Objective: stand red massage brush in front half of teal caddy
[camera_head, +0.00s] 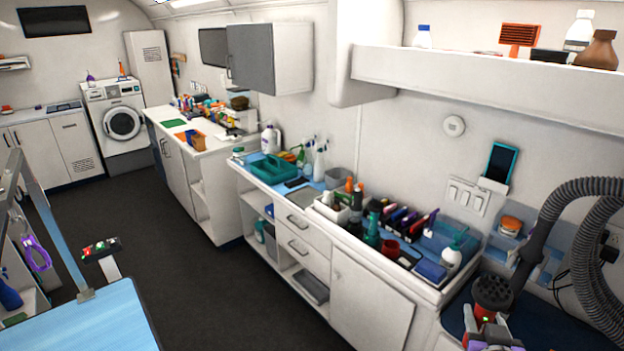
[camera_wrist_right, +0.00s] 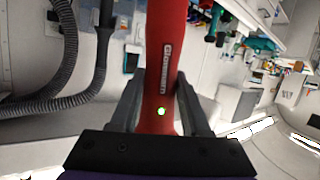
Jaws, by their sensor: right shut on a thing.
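The teal caddy (camera_head: 268,171) stands on the far end of the nearer counter in the head view, with compartments and a raised middle handle. It also seems to show small at the upper right of the right wrist view (camera_wrist_right: 262,45). The red massage brush (camera_wrist_right: 165,65) is in my right gripper (camera_wrist_right: 161,100), whose fingers close on both sides of its red handle. In the head view, its dark round head (camera_head: 492,291) points up above my right gripper (camera_head: 487,326) at the bottom right, far from the caddy. My left gripper is not in view.
Bottles, a white bin and several brushes crowd the near part of the counter (camera_head: 432,296). Spray bottles (camera_head: 318,160) stand beside the caddy. A grey hose (camera_head: 590,260) hangs close to the right gripper. A blue-topped table (camera_head: 85,322) is at lower left; the dark floor between is open.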

